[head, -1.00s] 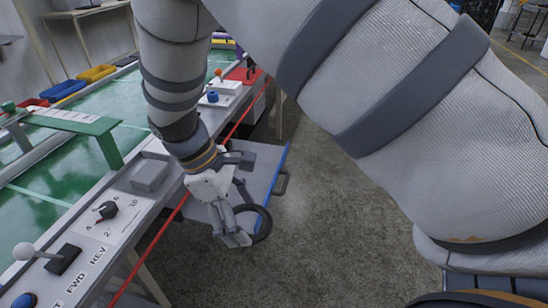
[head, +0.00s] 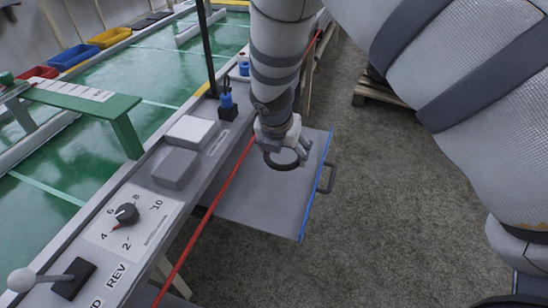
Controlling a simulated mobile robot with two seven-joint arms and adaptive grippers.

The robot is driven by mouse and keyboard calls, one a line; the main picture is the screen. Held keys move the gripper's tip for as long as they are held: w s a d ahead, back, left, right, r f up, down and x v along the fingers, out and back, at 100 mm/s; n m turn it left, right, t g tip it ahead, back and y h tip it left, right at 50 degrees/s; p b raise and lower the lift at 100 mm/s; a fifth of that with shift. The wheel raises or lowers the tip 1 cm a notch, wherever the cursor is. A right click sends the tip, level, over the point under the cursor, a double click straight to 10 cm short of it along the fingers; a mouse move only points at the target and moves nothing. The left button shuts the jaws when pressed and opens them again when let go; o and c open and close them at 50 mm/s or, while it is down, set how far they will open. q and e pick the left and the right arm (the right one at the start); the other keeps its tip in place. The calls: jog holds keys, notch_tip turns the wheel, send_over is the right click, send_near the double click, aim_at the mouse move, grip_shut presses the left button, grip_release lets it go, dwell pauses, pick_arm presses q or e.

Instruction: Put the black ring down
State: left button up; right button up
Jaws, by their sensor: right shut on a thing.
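The black ring (head: 283,167) is in my right gripper (head: 290,148), in the middle of the head view. The gripper points down and is shut on the ring. The ring shows nearly flat against the grey shelf (head: 255,205) with the blue edge. I cannot tell whether it touches the shelf or hangs a little above it. The fingertips are partly hidden by the wrist and the ring. My left gripper is not in view.
The green conveyor (head: 70,180) runs along the left, with a dial (head: 126,214) and a lever (head: 45,280) on its near rail. A handle (head: 328,178) sticks out right. Around the ring, the shelf is bare.

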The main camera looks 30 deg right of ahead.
jog(key=w+f, duration=0.1)
jog(key=w+d+f, duration=0.1)
jog(key=f, duration=0.1)
jog(key=w+d+f+b, duration=0.1)
jog(key=f, duration=0.1)
jog(key=shift+w+d+f, duration=0.15)
jog(key=shift+d+f, duration=0.1)
jog(key=shift+w+d+f+b, duration=0.1)
jog(key=shift+f+b, duration=0.1)
jog(key=shift+f, duration=0.7)
jog(key=shift+w+d+f+b, duration=0.1)
jog(key=shift+f+b, duration=0.05)
jog(key=shift+f, duration=0.7)
jog(key=o, duration=1.2)
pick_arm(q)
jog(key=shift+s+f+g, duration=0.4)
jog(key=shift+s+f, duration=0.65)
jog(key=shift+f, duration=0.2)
pick_arm(e)
jog(key=shift+a, duration=0.1)
jog(key=shift+r, duration=0.1)
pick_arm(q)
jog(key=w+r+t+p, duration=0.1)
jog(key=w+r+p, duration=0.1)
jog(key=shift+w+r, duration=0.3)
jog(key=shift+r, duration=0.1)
pick_arm(e)
jog(key=v, duration=1.2)
